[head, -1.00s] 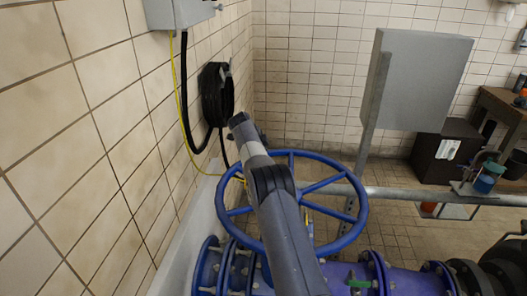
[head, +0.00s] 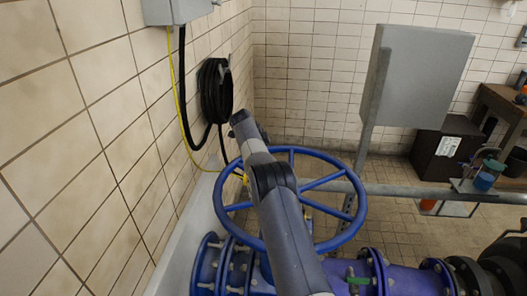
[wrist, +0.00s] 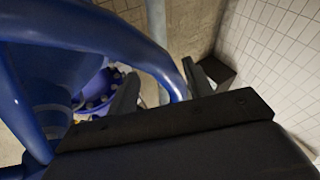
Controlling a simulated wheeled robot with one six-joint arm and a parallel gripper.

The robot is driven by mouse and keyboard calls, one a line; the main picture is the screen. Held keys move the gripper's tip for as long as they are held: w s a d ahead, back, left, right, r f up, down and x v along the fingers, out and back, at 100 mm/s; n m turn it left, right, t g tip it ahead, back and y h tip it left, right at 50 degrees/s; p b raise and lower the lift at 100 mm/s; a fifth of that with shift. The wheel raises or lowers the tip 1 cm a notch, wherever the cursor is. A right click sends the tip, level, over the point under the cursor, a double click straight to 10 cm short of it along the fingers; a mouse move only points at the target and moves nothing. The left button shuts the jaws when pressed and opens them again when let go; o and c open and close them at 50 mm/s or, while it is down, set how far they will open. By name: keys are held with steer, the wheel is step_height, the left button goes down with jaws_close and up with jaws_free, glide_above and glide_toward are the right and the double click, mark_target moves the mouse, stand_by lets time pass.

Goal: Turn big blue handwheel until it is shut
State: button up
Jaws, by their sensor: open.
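The big blue handwheel (head: 352,214) lies nearly flat above the blue pipework in the head view, with its spokes showing. My arm crosses over its left part and hides some of the rim and the hub. My gripper (wrist: 160,68) shows in the wrist view with two dark fingers apart. The blue rim (wrist: 172,76) of the handwheel runs between the fingers. I cannot tell whether either finger touches it. In the head view the fingers are hidden behind my arm.
A tiled wall (head: 90,150) stands close on the left, with a coiled black hose (head: 216,92) and a grey box (head: 178,10). A grey cabinet (head: 418,78) on a post stands behind the wheel. A horizontal pipe (head: 440,192) runs right. Flanged pipework (head: 410,280) lies below.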

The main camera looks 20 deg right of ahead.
steer(key=shift+a+r, duration=0.3)
steer(key=shift+a, duration=0.05)
steer(key=b+v, duration=0.3)
steer(key=v, duration=0.7)
steer(key=shift+s+a+r+b, duration=0.2)
steer(key=shift+s+b, duration=0.1)
steer(key=shift+s, duration=0.1)
steer(key=shift+c, duration=0.3)
